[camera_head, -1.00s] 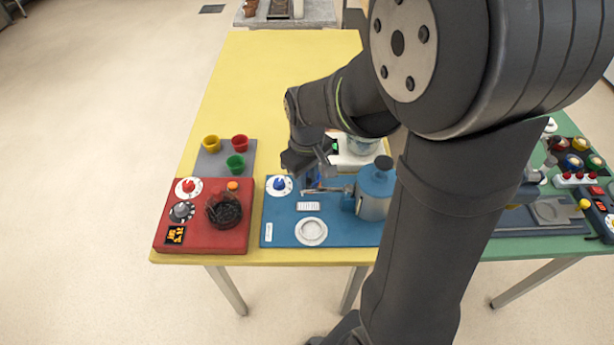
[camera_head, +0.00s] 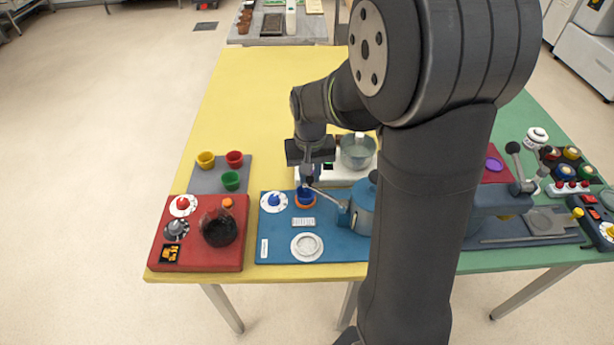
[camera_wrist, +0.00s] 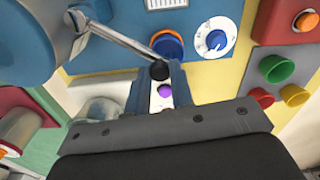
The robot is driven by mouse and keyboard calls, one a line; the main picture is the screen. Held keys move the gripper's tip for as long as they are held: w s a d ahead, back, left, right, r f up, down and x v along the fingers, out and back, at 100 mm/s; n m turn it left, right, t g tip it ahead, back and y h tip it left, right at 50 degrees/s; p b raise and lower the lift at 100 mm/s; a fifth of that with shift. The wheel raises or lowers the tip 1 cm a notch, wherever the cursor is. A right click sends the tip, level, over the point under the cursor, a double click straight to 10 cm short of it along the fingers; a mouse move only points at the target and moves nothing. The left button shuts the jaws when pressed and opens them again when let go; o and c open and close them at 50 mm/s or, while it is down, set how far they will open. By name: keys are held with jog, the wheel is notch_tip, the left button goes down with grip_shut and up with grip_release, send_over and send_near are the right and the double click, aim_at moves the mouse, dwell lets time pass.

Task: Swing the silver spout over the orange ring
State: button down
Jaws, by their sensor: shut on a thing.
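The silver spout (camera_head: 327,197) sticks out of the blue tank (camera_head: 360,206) on the blue board. It also shows in the wrist view (camera_wrist: 122,38), ending at a black knob (camera_wrist: 160,70). The orange ring (camera_head: 306,204), with a blue cup inside it, sits on the board; it also shows in the wrist view (camera_wrist: 180,48). My gripper (camera_head: 309,181) is shut on the spout's knobbed end, which overlaps the ring's edge in both views. The jaws partly hide the knob, and how centred it is over the ring is hard to tell.
A white dial with a blue knob (camera_head: 274,201) lies left of the ring. A white round dish (camera_head: 307,246) is at the front. A red station (camera_head: 191,257) stands left, and a white unit with a glass bowl (camera_head: 357,152) stands behind. The yellow table is clear further back.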

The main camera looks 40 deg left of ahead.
jog(key=shift+w, duration=0.2)
dwell(0.3)
jog(key=c, duration=1.3)
grip_release()
jog(key=shift+o, duration=0.2)
notch_tip(320, 180, up, 18)
jog(key=shift+f, duration=0.25)
jog(key=shift+f, duration=0.15)
notch_tip(320, 180, down, 17)
jog(key=shift+f, duration=0.15)
